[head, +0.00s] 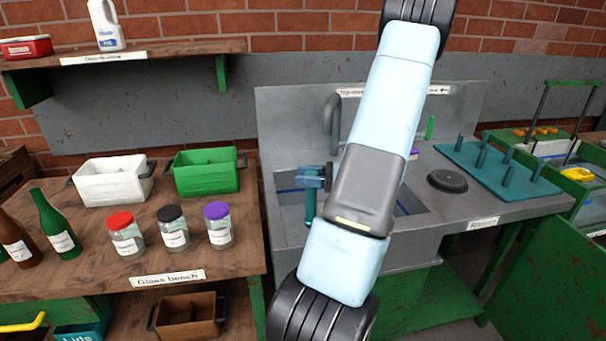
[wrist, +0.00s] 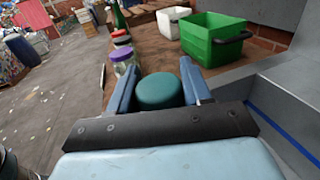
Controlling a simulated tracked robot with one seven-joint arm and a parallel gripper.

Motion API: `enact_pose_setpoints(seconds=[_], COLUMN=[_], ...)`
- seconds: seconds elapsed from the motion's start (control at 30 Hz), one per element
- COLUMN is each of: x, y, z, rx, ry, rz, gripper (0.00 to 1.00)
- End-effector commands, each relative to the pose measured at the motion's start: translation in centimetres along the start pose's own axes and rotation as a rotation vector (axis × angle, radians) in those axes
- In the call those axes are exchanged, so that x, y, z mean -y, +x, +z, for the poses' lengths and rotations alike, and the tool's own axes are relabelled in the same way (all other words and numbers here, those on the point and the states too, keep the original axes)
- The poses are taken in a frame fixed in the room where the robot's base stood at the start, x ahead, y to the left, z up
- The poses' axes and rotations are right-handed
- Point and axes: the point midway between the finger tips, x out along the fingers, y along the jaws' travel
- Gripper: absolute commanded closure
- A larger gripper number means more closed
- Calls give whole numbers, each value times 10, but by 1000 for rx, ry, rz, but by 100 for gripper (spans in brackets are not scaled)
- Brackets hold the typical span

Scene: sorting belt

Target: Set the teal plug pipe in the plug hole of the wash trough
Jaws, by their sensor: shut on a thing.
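The teal plug pipe (head: 309,208) hangs roughly upright over the left part of the wash trough (head: 285,192). My gripper (head: 316,179) is shut on its upper part. In the wrist view, the round teal top of the plug pipe (wrist: 160,90) sits between the two blue fingers of my gripper (wrist: 161,80). The grey trough wall with a blue line shows at the right of the wrist view (wrist: 287,118). The plug hole is not visible. My arm covers much of the basin, and I cannot tell how high the pipe's lower end is.
A grey tap (head: 331,115) stands behind the basin. Left is the glass bench (head: 110,265) with lidded jars, bottles, a white crate (head: 112,188) and a green crate (head: 206,184). Right are a black disc (head: 447,181) and a teal peg rack (head: 497,170).

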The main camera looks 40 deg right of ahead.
Motion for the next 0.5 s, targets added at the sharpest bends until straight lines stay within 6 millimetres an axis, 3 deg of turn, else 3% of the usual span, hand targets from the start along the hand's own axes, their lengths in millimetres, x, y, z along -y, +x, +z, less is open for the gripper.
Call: enact_pose_setpoints(seconds=[0.5], x=[2], y=[-12], z=[-37], rx=[0], ry=[1], rz=[-24], gripper=[73])
